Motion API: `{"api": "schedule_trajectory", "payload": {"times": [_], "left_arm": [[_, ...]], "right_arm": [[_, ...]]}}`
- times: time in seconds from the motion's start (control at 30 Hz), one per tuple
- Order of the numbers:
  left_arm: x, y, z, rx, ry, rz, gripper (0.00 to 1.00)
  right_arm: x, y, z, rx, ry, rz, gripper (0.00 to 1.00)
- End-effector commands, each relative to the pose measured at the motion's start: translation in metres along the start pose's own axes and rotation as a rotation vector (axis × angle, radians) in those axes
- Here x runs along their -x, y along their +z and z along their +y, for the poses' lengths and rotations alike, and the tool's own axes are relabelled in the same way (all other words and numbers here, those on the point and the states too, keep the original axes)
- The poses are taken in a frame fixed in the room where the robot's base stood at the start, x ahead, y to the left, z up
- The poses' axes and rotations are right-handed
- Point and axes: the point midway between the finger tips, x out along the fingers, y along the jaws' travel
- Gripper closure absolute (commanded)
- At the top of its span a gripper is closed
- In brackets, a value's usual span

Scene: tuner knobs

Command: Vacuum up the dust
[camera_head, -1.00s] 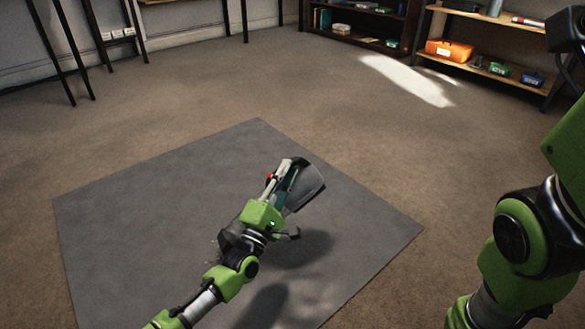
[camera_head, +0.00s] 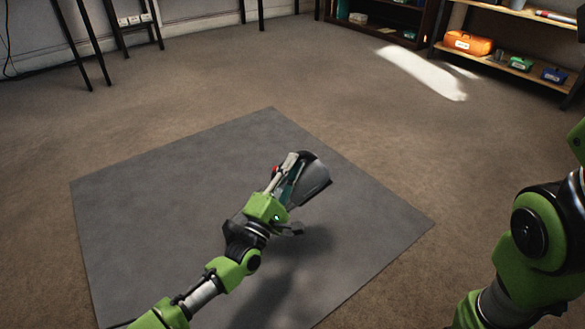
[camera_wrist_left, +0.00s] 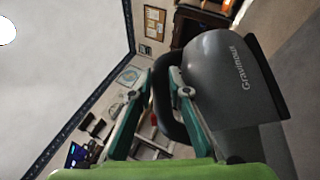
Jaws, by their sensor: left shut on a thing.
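A dark grey handheld vacuum (camera_head: 312,182) is held by my left gripper (camera_head: 287,182) above the grey mat (camera_head: 150,215). In the left wrist view the fingers of my left gripper (camera_wrist_left: 158,100) close on the handle of the vacuum (camera_wrist_left: 225,80), whose rounded grey body carries lettering. The vacuum casts a shadow on the mat, so it is apart from it. No dust can be made out on the visible part of the mat; my left arm hides some of it. My right arm shows at the right edge, but its gripper is not in view.
The brown carpet (camera_head: 190,100) around the mat is clear. Wooden shelves (camera_head: 520,65) at the back right hold an orange case (camera_head: 467,43) and small boxes. Dark stand legs (camera_head: 90,45) stand at the back left. A bright light patch (camera_head: 420,72) lies on the floor.

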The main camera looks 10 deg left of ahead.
Motion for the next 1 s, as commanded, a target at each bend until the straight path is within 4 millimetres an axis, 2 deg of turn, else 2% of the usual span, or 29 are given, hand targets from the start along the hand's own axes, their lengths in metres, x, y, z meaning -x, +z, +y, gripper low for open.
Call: {"api": "schedule_trajectory", "payload": {"times": [0.67, 1.0], "left_arm": [[-0.046, -0.021, -0.008, -0.001, 0.014, -0.003, 1.0], [-0.068, -0.03, -0.01, -0.002, 0.013, -0.003, 1.0]], "right_arm": [[0.039, -0.014, -0.008, 0.0, 0.0, 0.0, 0.6], [0.036, -0.012, -0.007, 0.0, 0.0, -0.001, 0.6]]}}
